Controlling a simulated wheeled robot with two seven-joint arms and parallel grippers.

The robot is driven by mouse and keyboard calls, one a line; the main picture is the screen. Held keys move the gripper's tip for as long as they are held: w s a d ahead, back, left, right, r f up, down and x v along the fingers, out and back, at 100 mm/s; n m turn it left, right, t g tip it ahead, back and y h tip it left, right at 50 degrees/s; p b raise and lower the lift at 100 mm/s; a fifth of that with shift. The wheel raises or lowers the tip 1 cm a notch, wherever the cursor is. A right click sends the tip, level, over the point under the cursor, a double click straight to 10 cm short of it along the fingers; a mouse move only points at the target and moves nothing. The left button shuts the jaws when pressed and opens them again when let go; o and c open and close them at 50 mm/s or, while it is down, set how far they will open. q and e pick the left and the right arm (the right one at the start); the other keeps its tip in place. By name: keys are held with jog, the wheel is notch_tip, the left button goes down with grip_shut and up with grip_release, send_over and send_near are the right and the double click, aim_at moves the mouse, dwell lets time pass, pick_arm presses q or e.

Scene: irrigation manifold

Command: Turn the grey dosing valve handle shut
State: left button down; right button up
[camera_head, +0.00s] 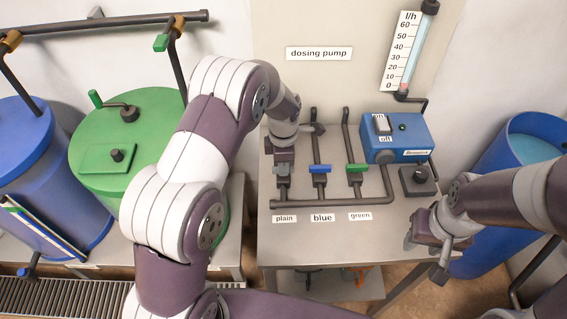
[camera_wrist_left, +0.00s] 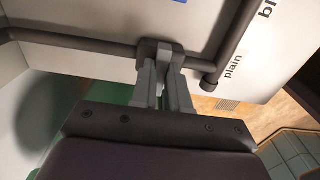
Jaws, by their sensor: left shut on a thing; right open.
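The grey dosing valve handle (camera_head: 281,170) is on the leftmost valve, above the "plain" label (camera_head: 284,219). My left gripper (camera_head: 282,161) comes down on it from above and is shut on it. In the left wrist view both fingers (camera_wrist_left: 166,92) close around the grey handle (camera_wrist_left: 166,56) in front of the dark pipe. The gripper partly covers the handle, so I cannot tell its exact angle. My right gripper (camera_head: 428,243) is open and empty at the right edge of the metal table, away from the valves.
A blue handle (camera_head: 320,170) and a green handle (camera_head: 357,168) sit on the neighbouring valves, close to the right. A dark manifold pipe (camera_head: 335,202) runs below them. The blue dosing pump (camera_head: 397,140) stands behind right. Green (camera_head: 100,182) and blue tanks (camera_head: 20,150) stand left.

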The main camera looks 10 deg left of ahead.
pick_arm(q)
jog(key=c, duration=1.1)
grip_release()
jog(key=shift+r, duration=0.15)
notch_tip(320, 180, up, 12)
jog(key=shift+a+r, duration=0.1)
jog(key=shift+r, duration=0.15)
